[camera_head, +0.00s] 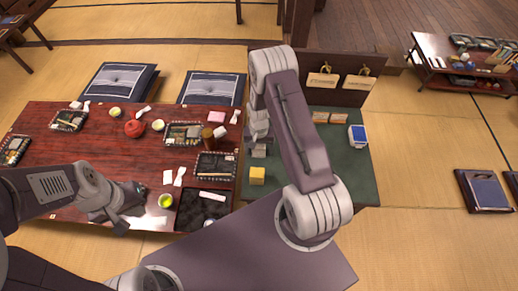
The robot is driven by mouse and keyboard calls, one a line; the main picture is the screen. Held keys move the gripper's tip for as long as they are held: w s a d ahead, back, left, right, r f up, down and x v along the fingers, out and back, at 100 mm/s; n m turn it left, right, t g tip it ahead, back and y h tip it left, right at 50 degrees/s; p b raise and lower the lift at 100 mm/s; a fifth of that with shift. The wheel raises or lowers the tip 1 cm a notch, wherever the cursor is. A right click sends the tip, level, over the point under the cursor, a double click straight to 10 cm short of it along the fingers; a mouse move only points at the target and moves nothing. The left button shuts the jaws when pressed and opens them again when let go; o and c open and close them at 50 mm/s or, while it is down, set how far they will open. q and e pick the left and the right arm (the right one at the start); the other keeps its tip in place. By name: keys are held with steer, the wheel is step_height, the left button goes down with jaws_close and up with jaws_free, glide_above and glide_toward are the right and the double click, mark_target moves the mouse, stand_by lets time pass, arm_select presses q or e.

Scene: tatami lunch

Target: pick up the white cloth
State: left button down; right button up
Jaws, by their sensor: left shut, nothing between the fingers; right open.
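Several small white pieces that look like cloths or napkins lie on the red-brown table. A white cloth (180,176) lies near the front middle, with another white piece (167,177) just left of it. I cannot tell which one is the task's cloth. My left gripper (132,209) is shut and empty over the table's front edge, left of a cup of green tea (166,201). My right gripper (257,150) is open over the green-topped table, partly hidden by my own arm, above a yellow block (257,176).
A black tray (190,226) and bento boxes (215,165) crowd the table's right side. A red pot (134,128) stands further back. A wooden board with tags (323,80) rises behind the green table (350,188). The table's middle left is clear.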

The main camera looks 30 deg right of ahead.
mark_target(258, 147)
steer(key=shift+a+r, duration=0.1)
steer(key=shift+a, duration=0.05)
steer(key=c, duration=1.4)
steer(key=shift+c, duration=0.2)
steer(key=shift+r, duration=0.35)
steer(key=r, duration=0.2)
steer(key=s+r, duration=0.1)
steer(key=r, duration=0.1)
steer(key=shift+a+b, duration=0.35)
steer(key=s+a+r, duration=0.4)
steer(key=s, duration=0.1)
steer(key=s+a+r, duration=0.2)
steer(key=a, duration=0.1)
steer(key=shift+s+r+b, duration=0.15)
steer(key=shift+s+b, duration=0.15)
steer(key=shift+s, duration=0.1)
steer(key=o, duration=0.7)
steer(key=c, duration=0.5)
